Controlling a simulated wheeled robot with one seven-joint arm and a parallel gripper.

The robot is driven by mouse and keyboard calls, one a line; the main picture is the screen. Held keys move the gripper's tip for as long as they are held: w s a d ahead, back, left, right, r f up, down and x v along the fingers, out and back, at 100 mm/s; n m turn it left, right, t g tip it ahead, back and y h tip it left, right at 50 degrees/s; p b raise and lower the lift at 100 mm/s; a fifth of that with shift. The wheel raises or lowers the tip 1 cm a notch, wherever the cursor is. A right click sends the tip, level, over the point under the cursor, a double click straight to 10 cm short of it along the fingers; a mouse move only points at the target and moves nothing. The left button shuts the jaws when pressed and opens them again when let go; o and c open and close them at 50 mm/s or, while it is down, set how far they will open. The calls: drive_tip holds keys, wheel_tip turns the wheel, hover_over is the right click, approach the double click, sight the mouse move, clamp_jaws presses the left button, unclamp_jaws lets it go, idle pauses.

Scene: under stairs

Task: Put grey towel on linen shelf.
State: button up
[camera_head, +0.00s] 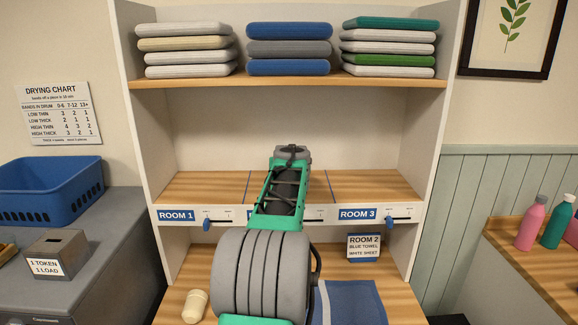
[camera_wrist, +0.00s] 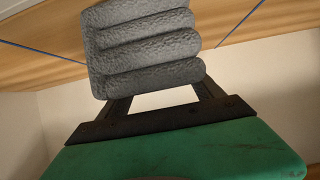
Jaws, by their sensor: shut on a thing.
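A grey folded towel (camera_wrist: 145,50) with a rough, ribbed surface is between the fingers of my gripper (camera_wrist: 160,92) in the wrist view. My gripper is shut on it. In the head view my gripper (camera_head: 292,153) is over the middle section of the wooden sorting shelf (camera_head: 210,188); my arm hides most of what it holds. The upper shelf (camera_head: 200,82) carries stacks of folded linen. Its middle stack has a grey piece (camera_head: 288,48) between blue ones. I cannot tell whether the held towel touches wood.
Blue lines divide the sorting shelf; its sides look clear. Room signs (camera_head: 357,215) and blue sliders (camera_head: 390,223) line its front. A card (camera_head: 364,247), blue striped cloth (camera_head: 350,303) and cream object (camera_head: 195,306) are below. A blue basket (camera_head: 45,190) stands left, bottles (camera_head: 532,222) right.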

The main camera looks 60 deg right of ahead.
drive_tip(key=shift+a+f, duration=0.1)
drive_tip(key=shift+f, duration=0.15)
drive_tip(key=o, duration=2.1)
drive_tip(key=shift+r, duration=0.2)
drive_tip(key=b+v, duration=0.4)
drive_tip(key=v, duration=0.8)
drive_tip(key=w+a+f+n+t+y, duration=0.15)
drive_tip(key=w+a+f, duration=0.3)
drive_tip(key=a, duration=0.45)
drive_tip(key=w+a+f+n+y, duration=0.25)
drive_tip(key=w+a, duration=0.35)
drive_tip(key=a, duration=0.3)
drive_tip(key=w+a+f+n+y, duration=0.2)
drive_tip(key=w+a+f, duration=0.3)
drive_tip(key=a, duration=0.4)
drive_tip(key=a+f+n+y, duration=0.1)
drive_tip(key=a+f+n, duration=0.15)
drive_tip(key=a, duration=0.55)
drive_tip(key=a+f+n+y, duration=0.1)
drive_tip(key=a+f+y, duration=0.15)
drive_tip(key=a, duration=0.65)
drive_tip(key=s+a+f+n+g, duration=0.1)
drive_tip(key=s+a+f, duration=0.3)
drive_tip(key=a, duration=0.2)
drive_tip(key=s+a+f+n+g+y, duration=0.1)
drive_tip(key=s+a+f+n+g, duration=0.1)
drive_tip(key=s+a+f, duration=0.3)
drive_tip(key=shift+a, duration=1)
